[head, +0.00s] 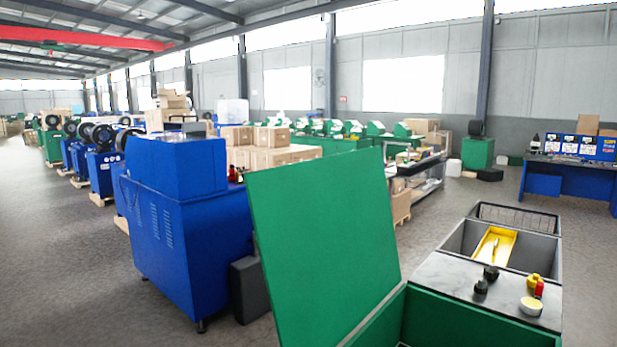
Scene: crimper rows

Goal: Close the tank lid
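The green tank lid (322,245) stands raised and tilted steeply in the head view, right of centre near the bottom. The green tank (450,322) is below and to the right of the lid, at the bottom edge. Its opening is partly in view, and its lower part is cut off by the frame. Neither of my grippers is in view.
A grey worktop (487,291) adjoins the tank, with black knobs, a red item and yellow items on it. Behind it is an open bin with a yellow tray (494,247). A blue machine (185,225) stands left of the lid. The floor at left is clear.

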